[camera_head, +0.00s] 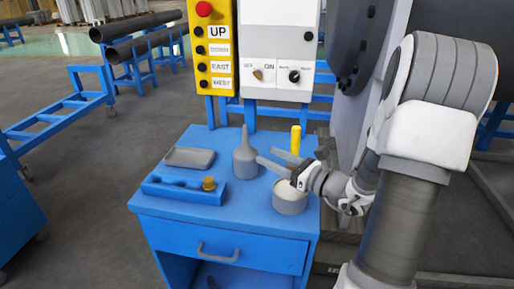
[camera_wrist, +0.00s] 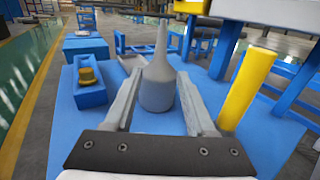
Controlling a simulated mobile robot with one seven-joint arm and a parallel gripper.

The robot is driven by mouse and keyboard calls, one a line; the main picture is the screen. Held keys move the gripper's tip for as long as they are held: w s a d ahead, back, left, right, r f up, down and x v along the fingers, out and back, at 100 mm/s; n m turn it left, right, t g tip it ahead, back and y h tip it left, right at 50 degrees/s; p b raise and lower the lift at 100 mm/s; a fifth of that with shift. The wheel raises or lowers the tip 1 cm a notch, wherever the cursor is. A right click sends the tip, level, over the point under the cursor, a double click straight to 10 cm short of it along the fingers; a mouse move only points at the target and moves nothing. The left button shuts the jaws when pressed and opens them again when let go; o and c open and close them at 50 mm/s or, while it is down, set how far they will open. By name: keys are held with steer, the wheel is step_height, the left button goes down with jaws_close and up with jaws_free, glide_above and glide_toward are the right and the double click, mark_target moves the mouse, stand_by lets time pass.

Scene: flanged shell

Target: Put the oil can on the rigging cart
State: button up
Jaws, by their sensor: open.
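The grey oil can (camera_head: 245,158) with a tall narrow spout stands upright on the blue top of the rigging cart (camera_head: 236,222), in front of the control boxes. In the wrist view the oil can (camera_wrist: 157,82) shows straight ahead, between my two fingers. My gripper (camera_head: 269,164) is open and reaches in from the right, with its fingertips close to the can. The wrist view shows the gripper (camera_wrist: 157,92) with a finger on either side of the can. I cannot tell whether a finger touches it.
A grey roll or tub (camera_head: 289,199) sits below my gripper. A yellow cylinder (camera_head: 295,140) stands behind it. The cart's front top is clear.

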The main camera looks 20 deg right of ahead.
steer(key=shift+v, duration=1.25)
steer(key=shift+w, duration=0.1)
